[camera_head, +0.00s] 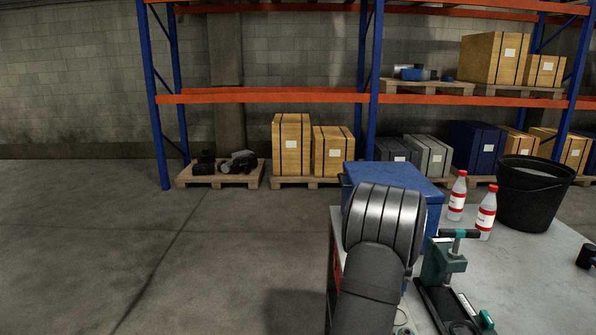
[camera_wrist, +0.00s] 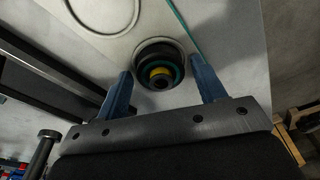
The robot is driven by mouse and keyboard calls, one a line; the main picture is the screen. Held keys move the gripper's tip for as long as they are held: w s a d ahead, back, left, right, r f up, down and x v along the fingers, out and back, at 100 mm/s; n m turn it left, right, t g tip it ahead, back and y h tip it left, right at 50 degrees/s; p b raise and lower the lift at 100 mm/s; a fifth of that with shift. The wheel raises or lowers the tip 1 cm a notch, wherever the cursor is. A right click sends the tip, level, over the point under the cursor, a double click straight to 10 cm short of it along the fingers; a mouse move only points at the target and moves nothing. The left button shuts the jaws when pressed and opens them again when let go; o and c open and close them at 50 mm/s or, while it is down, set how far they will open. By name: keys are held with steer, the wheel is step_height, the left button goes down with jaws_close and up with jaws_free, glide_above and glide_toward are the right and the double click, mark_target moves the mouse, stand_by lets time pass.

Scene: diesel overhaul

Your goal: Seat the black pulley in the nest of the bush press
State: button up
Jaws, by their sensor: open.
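In the wrist view my gripper (camera_wrist: 161,70) is open, with its two blue fingers either side of a round dark part (camera_wrist: 159,49). This part has a black outer rim with teal and yellow rings and a dark centre inside it; it looks like the black pulley, but I cannot tell whether it is one piece or several. It is apart from both fingers in the picture. The green bush press (camera_head: 443,262) stands on the table in the head view, right of my arm. Its nest is not clearly visible. In the head view my arm hides my gripper.
The grey table (camera_head: 540,270) also holds a blue box (camera_head: 390,172), two red-capped bottles (camera_head: 457,197) (camera_head: 486,213) and a black bucket (camera_head: 535,193). Dark bars (camera_wrist: 50,66) cross the left of the wrist view. Shelving stands behind.

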steer(key=c, duration=0.8)
steer(key=shift+r, duration=2.3)
steer(key=s+d+r+m, duration=0.2)
steer(key=s+d+m, duration=0.1)
steer(key=s+d, duration=0.5)
steer(key=s+d+r+m, duration=0.3)
steer(key=s+d, duration=0.4)
steer(key=s, duration=0.2)
steer(key=shift+g+h, duration=0.3)
steer(key=shift+w+d+f, duration=0.1)
steer(key=shift+f, duration=1.4)
steer(key=shift+w+d+f, duration=0.1)
steer(key=shift+f, duration=1.35)
